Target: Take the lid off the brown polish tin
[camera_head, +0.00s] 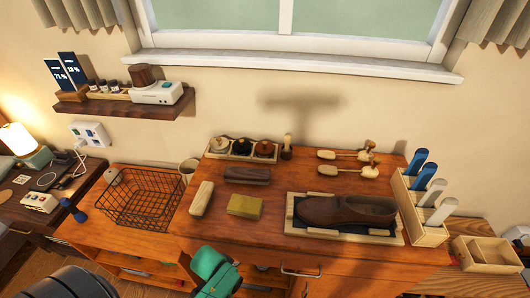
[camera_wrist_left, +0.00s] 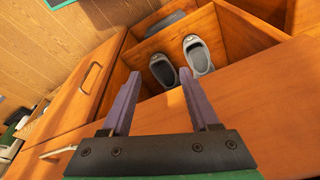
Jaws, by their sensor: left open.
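Three round polish tins stand in a light wooden rack (camera_head: 232,156) at the back of the dresser top. The right one looks brown (camera_head: 265,148), the middle one black (camera_head: 243,146) and the left one pale (camera_head: 219,145). Each seems to have a knob on top; the lids appear to be on. My left gripper (camera_head: 222,272), green, is low at the front edge of the dresser, well apart from the tins. In the left wrist view its two purple fingers (camera_wrist_left: 162,82) are spread with nothing between them. My right gripper is not in view.
On the dresser top are a brown shoe on a tray (camera_head: 391,237), a brush (camera_head: 247,175), a pale block (camera_head: 202,198) and a yellow sponge (camera_head: 244,206). A wire basket (camera_head: 140,196) stands left. Grey shoes (camera_wrist_left: 198,57) lie in a compartment beyond my left fingers.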

